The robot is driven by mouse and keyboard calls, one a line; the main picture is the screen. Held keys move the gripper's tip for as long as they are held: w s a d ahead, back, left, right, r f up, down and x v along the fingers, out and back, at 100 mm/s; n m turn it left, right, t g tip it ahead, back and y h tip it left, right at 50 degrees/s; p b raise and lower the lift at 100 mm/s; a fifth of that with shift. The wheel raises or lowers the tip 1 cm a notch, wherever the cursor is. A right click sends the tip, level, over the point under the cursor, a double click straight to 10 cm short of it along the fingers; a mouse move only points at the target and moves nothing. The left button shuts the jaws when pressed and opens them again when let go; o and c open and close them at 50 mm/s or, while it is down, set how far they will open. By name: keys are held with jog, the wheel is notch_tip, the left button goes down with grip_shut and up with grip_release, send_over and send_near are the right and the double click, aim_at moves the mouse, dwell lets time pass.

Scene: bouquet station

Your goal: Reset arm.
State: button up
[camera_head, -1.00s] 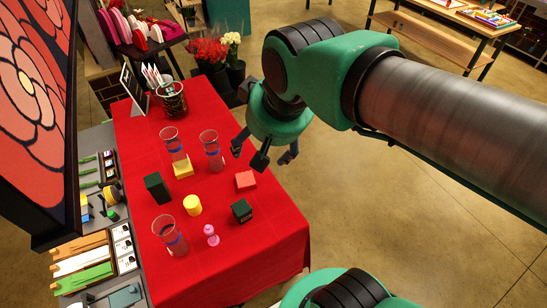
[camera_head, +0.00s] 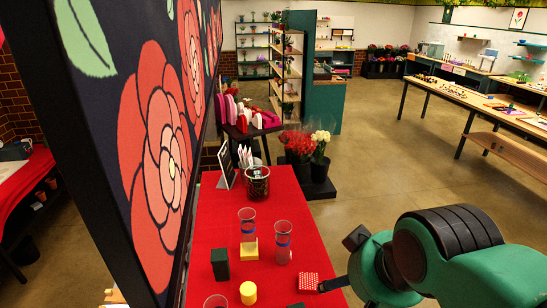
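My green arm (camera_head: 440,255) reaches in from the lower right. My gripper (camera_head: 344,262) has two dark fingers spread apart with nothing visible between them, so it is open. It is by the right edge of the red-covered table (camera_head: 228,200). The lower finger's tip overlaps the right side of a red block (camera_head: 307,281) in the picture; I cannot tell if they touch. Part of the gripper is hidden behind the green wrist.
Two clear cups (camera_head: 247,222) (camera_head: 283,240), a yellow block (camera_head: 249,250), a dark green block (camera_head: 220,264) and a yellow cylinder (camera_head: 248,293) stand on the table. A large flower panel (camera_head: 150,150) blocks the left. Open floor (camera_head: 400,150) lies behind my arm.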

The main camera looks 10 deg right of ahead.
notch_tip(320, 180, down, 14)
jog(key=b, duration=1.2)
jog(key=shift+r+b, duration=0.25)
jog(key=shift+b, duration=0.15)
